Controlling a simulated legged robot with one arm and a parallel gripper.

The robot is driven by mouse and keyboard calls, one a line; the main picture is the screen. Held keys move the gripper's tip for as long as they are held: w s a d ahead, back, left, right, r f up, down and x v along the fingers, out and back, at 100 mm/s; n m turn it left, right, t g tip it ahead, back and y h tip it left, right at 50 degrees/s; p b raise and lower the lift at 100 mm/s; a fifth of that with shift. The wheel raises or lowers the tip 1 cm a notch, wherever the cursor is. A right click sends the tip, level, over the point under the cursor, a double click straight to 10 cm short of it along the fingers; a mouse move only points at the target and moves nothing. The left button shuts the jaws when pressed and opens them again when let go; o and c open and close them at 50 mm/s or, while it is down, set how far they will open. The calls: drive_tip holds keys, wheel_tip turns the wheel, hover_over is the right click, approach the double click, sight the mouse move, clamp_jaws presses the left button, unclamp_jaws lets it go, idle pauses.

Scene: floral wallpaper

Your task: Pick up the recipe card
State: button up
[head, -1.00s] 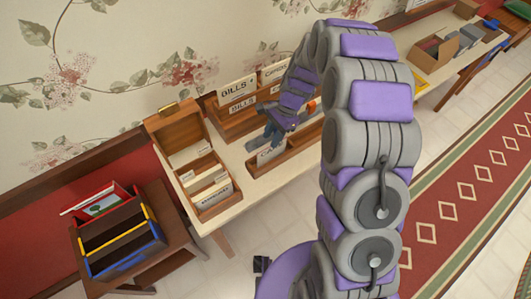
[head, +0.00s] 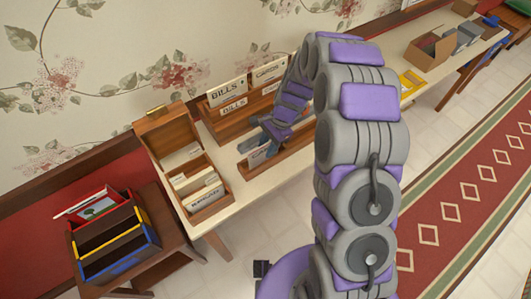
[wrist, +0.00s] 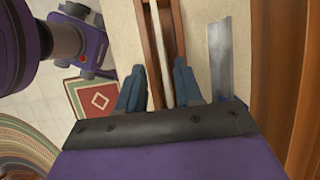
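My gripper (head: 268,134) is over a low wooden holder (head: 290,143) on the long table. In the wrist view my gripper (wrist: 158,80) is open, its two blue fingers on either side of the holder's narrow slot. A thin pale card edge (wrist: 161,45) lies between the fingers, with a gap on each side. An open wooden box (head: 208,212) with several labelled cards stands to the left. I cannot tell from lettering which card is the recipe card.
A wooden sorter with cards marked BILLS (head: 228,92) stands behind, near the wall. A grey flat strip (wrist: 221,60) lies right of the fingers. A small side table holds a coloured rack (head: 115,240). A cardboard box (head: 430,50) stands farther right.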

drive_tip(key=shift+d, duration=0.1)
drive_tip(key=shift+a+f, duration=0.2)
drive_tip(key=shift+a, duration=0.55)
drive_tip(key=shift+a+f, duration=0.2)
drive_tip(key=shift+a, duration=0.55)
drive_tip(key=shift+d+r, duration=0.1)
drive_tip(key=shift+d, duration=0.6)
drive_tip(key=shift+c, duration=0.4)
drive_tip(key=shift+d, duration=0.6)
drive_tip(key=c, duration=0.3)
drive_tip(key=shift+c, duration=0.7)
drive_tip(key=shift+a, duration=0.25)
clamp_jaws()
drive_tip(key=shift+a, duration=0.7)
